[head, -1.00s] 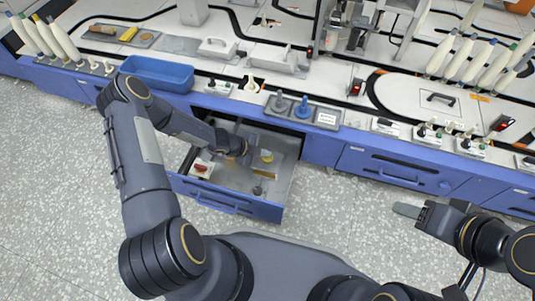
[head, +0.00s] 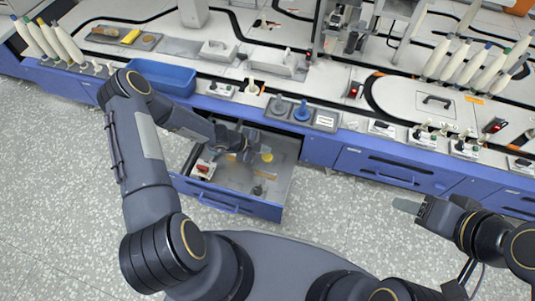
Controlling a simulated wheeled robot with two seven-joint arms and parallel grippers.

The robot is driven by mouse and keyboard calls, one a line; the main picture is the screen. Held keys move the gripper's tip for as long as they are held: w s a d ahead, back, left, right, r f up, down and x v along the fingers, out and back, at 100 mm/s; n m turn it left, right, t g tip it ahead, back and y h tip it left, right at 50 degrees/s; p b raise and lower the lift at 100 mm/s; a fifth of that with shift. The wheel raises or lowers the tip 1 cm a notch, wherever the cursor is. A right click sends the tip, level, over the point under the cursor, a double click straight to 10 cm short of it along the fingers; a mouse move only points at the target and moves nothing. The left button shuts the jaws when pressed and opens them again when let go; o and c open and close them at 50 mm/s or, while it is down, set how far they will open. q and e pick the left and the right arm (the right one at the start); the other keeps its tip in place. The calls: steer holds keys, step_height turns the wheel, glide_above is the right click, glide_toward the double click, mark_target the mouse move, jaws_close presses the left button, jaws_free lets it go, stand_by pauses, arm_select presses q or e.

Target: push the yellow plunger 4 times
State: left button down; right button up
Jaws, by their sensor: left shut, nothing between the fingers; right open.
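The yellow plunger (head: 266,157) shows as a small round yellow top inside the open blue drawer (head: 237,206), toward its right side. My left gripper (head: 246,154) reaches down into the drawer, just left of the plunger. It is shut and empty; its fingertips are small and partly hidden, and I cannot tell whether they touch the plunger. My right gripper (head: 408,207) is open and empty over the floor at the right, well away from the drawer.
The drawer also holds a red part (head: 203,168) on the left and a small dark knob (head: 258,190) near the front. Above it, the bench carries a blue bin (head: 150,75) and a grey tray with a blue peg (head: 303,112). The floor (head: 330,220) in front is clear.

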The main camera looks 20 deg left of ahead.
mark_target(264, 157)
arm_select(q)
steer(key=shift+r+p, duration=1.6)
steer(key=shift+r, duration=0.35)
steer(key=shift+f, duration=0.1)
stand_by(0.9)
